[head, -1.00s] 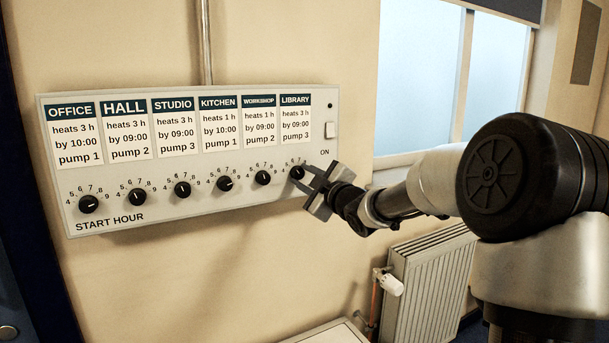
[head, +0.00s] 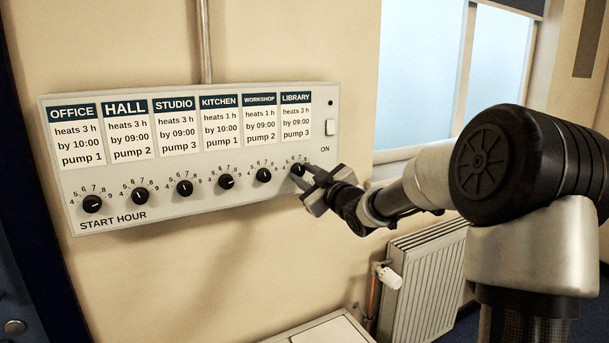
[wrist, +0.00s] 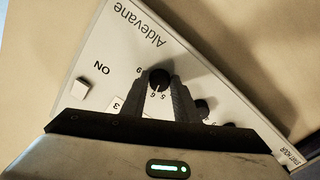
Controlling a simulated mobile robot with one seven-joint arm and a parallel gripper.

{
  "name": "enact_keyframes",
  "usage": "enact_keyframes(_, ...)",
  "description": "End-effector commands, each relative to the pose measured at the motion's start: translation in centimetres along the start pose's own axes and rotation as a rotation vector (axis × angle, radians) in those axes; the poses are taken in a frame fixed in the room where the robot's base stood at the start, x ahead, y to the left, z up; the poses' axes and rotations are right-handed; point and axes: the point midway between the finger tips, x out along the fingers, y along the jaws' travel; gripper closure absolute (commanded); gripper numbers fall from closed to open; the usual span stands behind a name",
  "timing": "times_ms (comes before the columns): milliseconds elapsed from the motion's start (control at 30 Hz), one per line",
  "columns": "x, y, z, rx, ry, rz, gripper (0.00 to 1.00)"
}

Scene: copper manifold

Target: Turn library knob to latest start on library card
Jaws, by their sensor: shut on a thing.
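The library knob (head: 298,170) is the rightmost black knob on the white wall panel (head: 240,200). The library card (head: 296,122) above it reads "heats 3 h, by 09:00, pump 3". My gripper (head: 308,175) reaches in from the right and is shut on the library knob. In the wrist view the knob (wrist: 158,79) sits between the two dark fingers, and a pale pointer line shows near the 5 and 6 marks. In the head view the fingers partly hide the knob and its scale.
To the left are the knobs for workshop (head: 263,175), kitchen (head: 225,181), studio (head: 185,188), hall (head: 139,195) and office (head: 92,204). A white switch (head: 330,127) marked ON is above right of the gripper. A radiator (head: 425,280) stands below right.

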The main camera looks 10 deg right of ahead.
Motion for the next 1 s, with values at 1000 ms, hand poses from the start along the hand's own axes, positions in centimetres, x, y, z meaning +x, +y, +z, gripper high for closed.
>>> enact_keyframes(1000,-8.0,0.1,0.0,-0.005,-0.004,0.002,0.55)
